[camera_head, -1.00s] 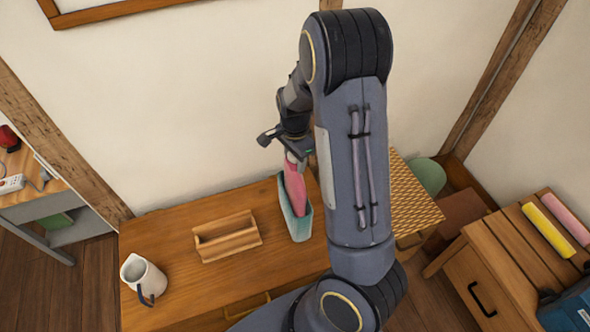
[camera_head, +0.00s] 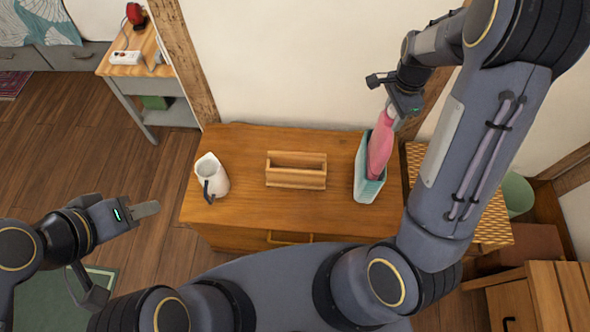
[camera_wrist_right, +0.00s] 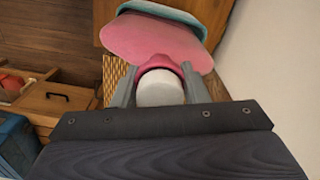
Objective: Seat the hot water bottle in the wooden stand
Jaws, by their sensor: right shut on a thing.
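The pink hot water bottle (camera_head: 380,147) hangs from my right gripper (camera_head: 394,112), which is shut on its pale neck end. The wrist view shows the white cap (camera_wrist_right: 160,88) between the two fingers, with the pink body (camera_wrist_right: 150,42) beyond. In the head view the bottle's lower part overlaps a teal bin (camera_head: 366,192); I cannot tell how deep inside it sits. The wooden stand (camera_head: 296,180), a slotted holder, stands empty on the desk to the left of the bin. My left gripper (camera_head: 146,209) is left of the desk, and its finger gap is not clear.
A white jug (camera_head: 212,178) with a dark handle stands at the left of the desk (camera_head: 262,214). A woven-top stand (camera_head: 490,225) is right of the desk. The desk between jug, stand and bin is clear. The wall rises directly behind.

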